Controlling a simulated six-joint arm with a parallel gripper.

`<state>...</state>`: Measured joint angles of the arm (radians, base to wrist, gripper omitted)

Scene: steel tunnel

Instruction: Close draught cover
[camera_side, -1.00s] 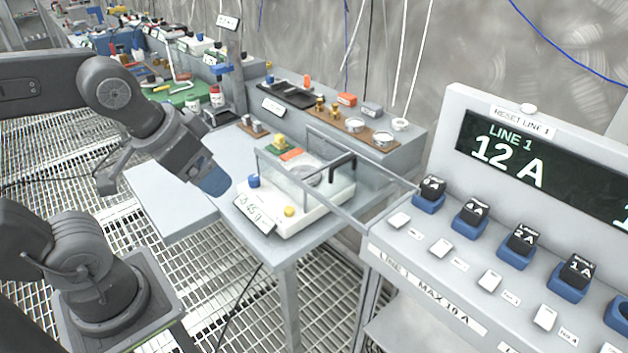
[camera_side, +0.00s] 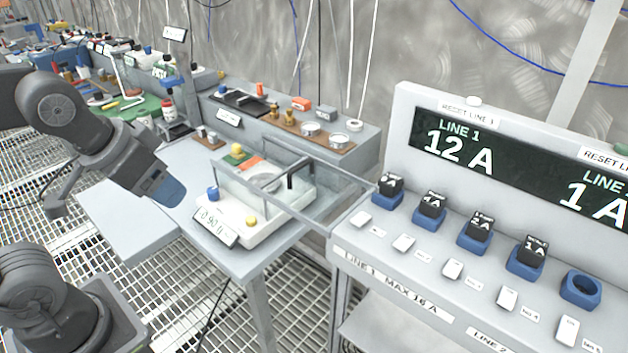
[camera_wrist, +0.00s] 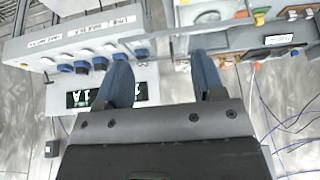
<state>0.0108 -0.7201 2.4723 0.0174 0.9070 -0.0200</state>
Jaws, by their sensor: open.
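A white balance (camera_side: 240,226) stands on the grey bench. Its draught cover (camera_side: 236,191) has clear walls, with a black handle (camera_side: 301,167) at the right. Clear glass and thin rails reach right toward the fuse panel; I cannot tell the cover's exact position. A round pan (camera_side: 266,181) shows inside. My gripper (camera_side: 170,191) is left of the balance, apart from it, pointing down and right. In the wrist view its two blue fingers (camera_wrist: 163,78) are spread with nothing between them; part of the balance (camera_wrist: 207,15) shows at the top edge.
A fuse panel (camera_side: 345,235) with several blue sockets and a LINE 1 display stands at the right. A raised shelf (camera_side: 285,125) behind the balance holds weights and small blocks. A green mat (camera_side: 140,108) lies farther back left.

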